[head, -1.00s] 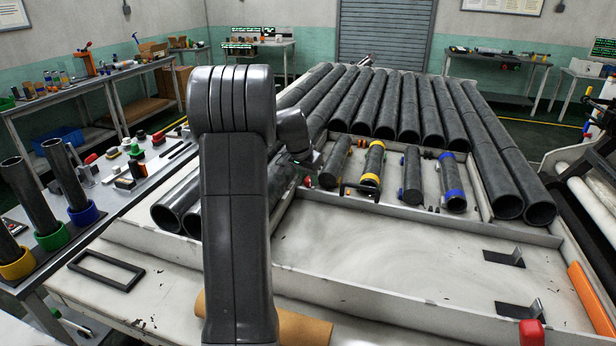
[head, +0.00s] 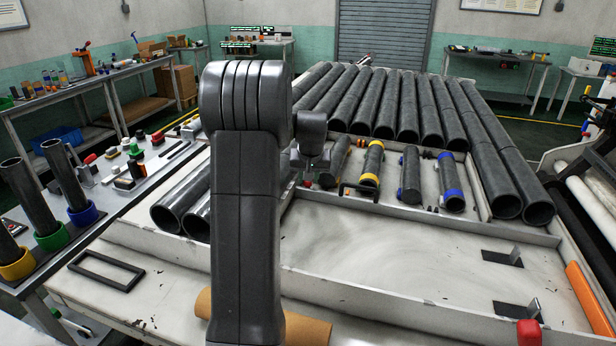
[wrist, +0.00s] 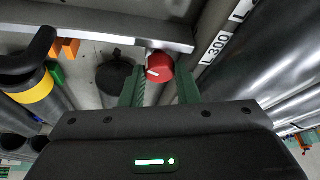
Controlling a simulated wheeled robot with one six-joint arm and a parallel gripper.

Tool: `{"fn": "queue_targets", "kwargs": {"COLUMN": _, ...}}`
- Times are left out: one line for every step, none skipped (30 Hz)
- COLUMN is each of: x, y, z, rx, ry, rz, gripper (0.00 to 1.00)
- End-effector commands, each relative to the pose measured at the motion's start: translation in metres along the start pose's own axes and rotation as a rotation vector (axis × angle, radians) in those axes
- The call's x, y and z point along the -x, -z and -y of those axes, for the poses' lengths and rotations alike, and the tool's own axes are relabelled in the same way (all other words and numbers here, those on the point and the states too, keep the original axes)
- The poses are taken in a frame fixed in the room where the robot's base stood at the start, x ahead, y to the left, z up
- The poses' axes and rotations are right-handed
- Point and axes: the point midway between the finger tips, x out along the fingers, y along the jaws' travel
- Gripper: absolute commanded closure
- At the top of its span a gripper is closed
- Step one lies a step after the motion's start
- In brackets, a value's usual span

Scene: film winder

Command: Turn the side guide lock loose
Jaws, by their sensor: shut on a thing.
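The side guide lock looks to be a round red knob (wrist: 160,66) with a white pointer line, beside a pale metal rail in the wrist view. My gripper (wrist: 160,84) has its green fingers on either side of this knob and is shut on it. The pointer line is slanted toward the lower left. In the head view a small red spot (head: 307,183) shows just below my gripper (head: 309,174), at the left end of the row of short rollers. My arm and wrist hide part of this area there.
A roller with yellow bands (head: 372,163) and a black handle lies right of my gripper, with a blue-banded roller (head: 452,185) further right. Long dark tubes (head: 410,105) lie behind. A bare tray floor (head: 380,255) lies in front.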

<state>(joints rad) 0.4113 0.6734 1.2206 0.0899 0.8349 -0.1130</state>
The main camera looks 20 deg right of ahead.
Motion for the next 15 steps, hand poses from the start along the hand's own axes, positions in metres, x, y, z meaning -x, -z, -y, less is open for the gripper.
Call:
{"fn": "queue_targets", "kwargs": {"x": 0.0008, "y": 0.0012, "z": -0.0011, "rx": 0.024, "ry": 0.009, "rz": -0.004, "gripper": 0.94}}
{"fn": "queue_targets", "kwargs": {"x": 0.0007, "y": 0.0012, "z": -0.0011, "rx": 0.038, "ry": 0.016, "rz": -0.004, "gripper": 0.94}}
{"fn": "queue_targets", "kwargs": {"x": 0.0008, "y": 0.0012, "z": -0.0011, "rx": 0.056, "ry": 0.023, "rz": -0.004, "gripper": 0.94}}
{"fn": "queue_targets", "kwargs": {"x": 0.0007, "y": 0.0012, "z": -0.0011, "rx": 0.068, "ry": 0.028, "rz": -0.003, "gripper": 0.94}}
{"fn": "queue_targets", "kwargs": {"x": 0.0007, "y": 0.0013, "z": -0.0009, "rx": 0.080, "ry": 0.033, "rz": -0.003, "gripper": 0.94}}
{"fn": "queue_targets", "kwargs": {"x": 0.0008, "y": 0.0013, "z": -0.0009, "rx": 0.093, "ry": 0.039, "rz": -0.003, "gripper": 0.94}}
{"fn": "queue_targets", "kwargs": {"x": 0.0008, "y": 0.0014, "z": -0.0010, "rx": 0.102, "ry": 0.042, "rz": -0.003, "gripper": 0.94}}
{"fn": "queue_targets", "kwargs": {"x": 0.0008, "y": 0.0014, "z": -0.0011, "rx": 0.109, "ry": 0.045, "rz": -0.003, "gripper": 0.94}}
{"fn": "queue_targets", "kwargs": {"x": 0.0009, "y": 0.0015, "z": -0.0011, "rx": 0.119, "ry": 0.049, "rz": -0.003, "gripper": 0.94}}
{"fn": "queue_targets", "kwargs": {"x": 0.0009, "y": 0.0015, "z": -0.0011, "rx": 0.124, "ry": 0.052, "rz": -0.004, "gripper": 0.94}}
{"fn": "queue_targets", "kwargs": {"x": 0.0009, "y": 0.0015, "z": -0.0011, "rx": 0.128, "ry": 0.054, "rz": -0.004, "gripper": 0.94}}
{"fn": "queue_targets", "kwargs": {"x": 0.0009, "y": 0.0015, "z": -0.0011, "rx": 0.134, "ry": 0.056, "rz": -0.004, "gripper": 0.94}}
{"fn": "queue_targets", "kwargs": {"x": 0.0009, "y": 0.0015, "z": -0.0011, "rx": 0.137, "ry": 0.057, "rz": -0.004, "gripper": 0.94}}
{"fn": "queue_targets", "kwargs": {"x": 0.0009, "y": 0.0015, "z": -0.0011, "rx": 0.139, "ry": 0.058, "rz": -0.004, "gripper": 0.94}}
{"fn": "queue_targets", "kwargs": {"x": 0.0009, "y": 0.0015, "z": -0.0011, "rx": 0.141, "ry": 0.059, "rz": -0.004, "gripper": 0.94}}
